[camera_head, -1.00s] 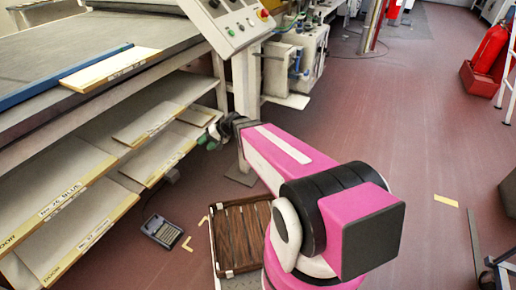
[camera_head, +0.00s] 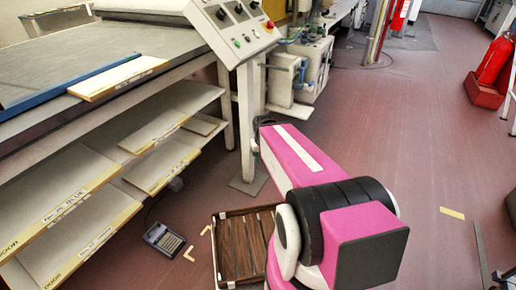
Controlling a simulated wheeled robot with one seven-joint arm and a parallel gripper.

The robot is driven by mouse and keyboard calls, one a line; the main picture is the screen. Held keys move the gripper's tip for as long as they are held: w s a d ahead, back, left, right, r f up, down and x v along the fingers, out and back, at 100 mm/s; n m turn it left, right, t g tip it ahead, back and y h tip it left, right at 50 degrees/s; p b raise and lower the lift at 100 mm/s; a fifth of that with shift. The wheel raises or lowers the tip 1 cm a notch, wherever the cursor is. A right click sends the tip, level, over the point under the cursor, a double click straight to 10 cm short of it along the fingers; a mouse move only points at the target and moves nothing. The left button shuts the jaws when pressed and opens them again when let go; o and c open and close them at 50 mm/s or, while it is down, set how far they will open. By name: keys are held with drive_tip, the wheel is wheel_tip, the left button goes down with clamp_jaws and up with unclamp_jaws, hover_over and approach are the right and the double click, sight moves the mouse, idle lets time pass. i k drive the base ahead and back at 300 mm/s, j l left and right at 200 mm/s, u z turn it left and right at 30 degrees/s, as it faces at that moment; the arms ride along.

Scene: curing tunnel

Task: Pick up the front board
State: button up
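Several pale boards with yellow, labelled front edges lie at the bench on the left. One board (camera_head: 117,78) lies on the bench top beside a blue bar. A narrower board (camera_head: 155,130) and a small one (camera_head: 203,124) lie on the shelving below. Larger labelled boards (camera_head: 50,205) lie at the near left, cut off by the picture edge. I cannot tell which one is the front board. My pink arm reaches away from the camera, right of the shelves. Only a small dark part of my gripper (camera_head: 257,137) shows at its far end; the fingers are hidden.
A control box (camera_head: 235,28) stands on a post (camera_head: 246,125) at the bench corner. A brown slatted crate (camera_head: 245,247) and a dark keypad-like device (camera_head: 164,238) are on the floor. A fire extinguisher (camera_head: 494,62) stands at the far right. The red floor right of my arm is mostly clear.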

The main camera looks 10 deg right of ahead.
sight(92, 89)
drive_tip(key=u, duration=1.25)
